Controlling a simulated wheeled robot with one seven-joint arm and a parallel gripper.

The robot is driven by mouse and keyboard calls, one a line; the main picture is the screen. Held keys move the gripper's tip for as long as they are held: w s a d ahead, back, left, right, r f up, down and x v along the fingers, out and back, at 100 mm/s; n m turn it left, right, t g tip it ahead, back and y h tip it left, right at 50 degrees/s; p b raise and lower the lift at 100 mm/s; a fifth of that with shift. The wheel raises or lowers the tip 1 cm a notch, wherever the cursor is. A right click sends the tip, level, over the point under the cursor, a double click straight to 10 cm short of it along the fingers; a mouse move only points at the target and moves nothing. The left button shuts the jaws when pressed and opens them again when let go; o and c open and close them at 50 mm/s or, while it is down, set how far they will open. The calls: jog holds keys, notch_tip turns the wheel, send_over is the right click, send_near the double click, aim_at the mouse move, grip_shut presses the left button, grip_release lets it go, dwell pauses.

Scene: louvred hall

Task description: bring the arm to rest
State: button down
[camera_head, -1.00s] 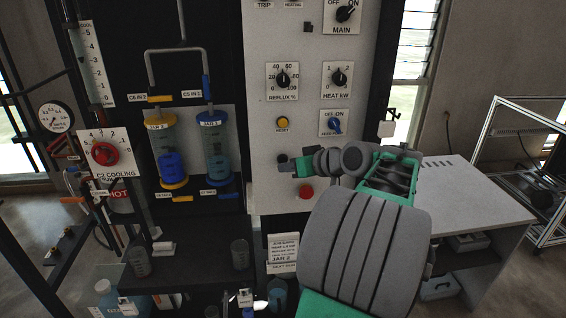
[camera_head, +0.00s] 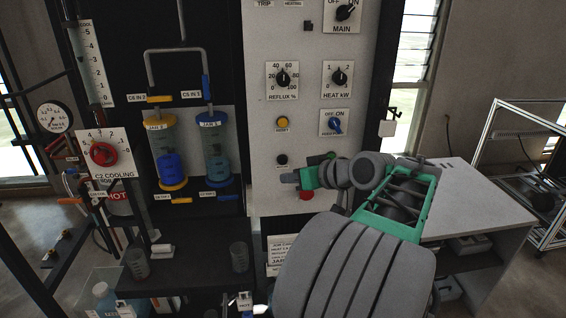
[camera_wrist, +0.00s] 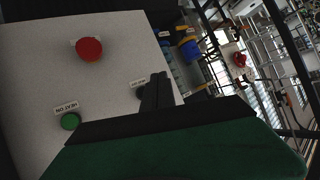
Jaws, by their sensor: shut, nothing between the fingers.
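My gripper (camera_head: 286,178) is in front of the lower part of the white control panel (camera_head: 262,120) in the head view, pointing left. In the wrist view its dark fingers (camera_wrist: 158,90) are together with nothing between them. My arm reaches in from the lower right, bent, and covers part of the panel's lower right. A red button (camera_head: 306,195) shows just below the gripper; it also shows in the wrist view (camera_wrist: 89,49). I cannot tell whether the gripper touches the panel.
A green button (camera_wrist: 70,121) sits on the panel. A red cooling knob (camera_head: 103,154) is further left. Beakers (camera_head: 239,257) stand on a dark shelf below. A white-topped bench (camera_head: 465,195) is at right.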

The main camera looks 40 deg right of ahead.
dwell(0.3)
jog(key=s+d+f+m+g+h, duration=0.1)
jog(key=s+d+f+m+g, duration=0.2)
jog(key=f, duration=0.4)
jog(key=s+d+f+m+g, duration=0.1)
jog(key=s+f+m+g, duration=0.1)
jog(key=s+f, duration=0.4)
jog(key=s+a+f+m+g, duration=0.3)
jog(key=s+a+f+g, duration=0.1)
jog(key=s+f, duration=0.25)
jog(key=w+a+r+n, duration=0.1)
jog(key=w+a+n, duration=0.1)
jog(key=a, duration=0.8)
jog(key=w+a+r+n, duration=0.1)
jog(key=a+n, duration=0.3)
jog(key=a, duration=0.6)
jog(key=w+a+r+n, duration=0.1)
jog(key=w+a+n, duration=0.3)
jog(key=a, duration=0.6)
jog(key=shift+a+r, duration=0.3)
jog(key=shift+r, duration=0.05)
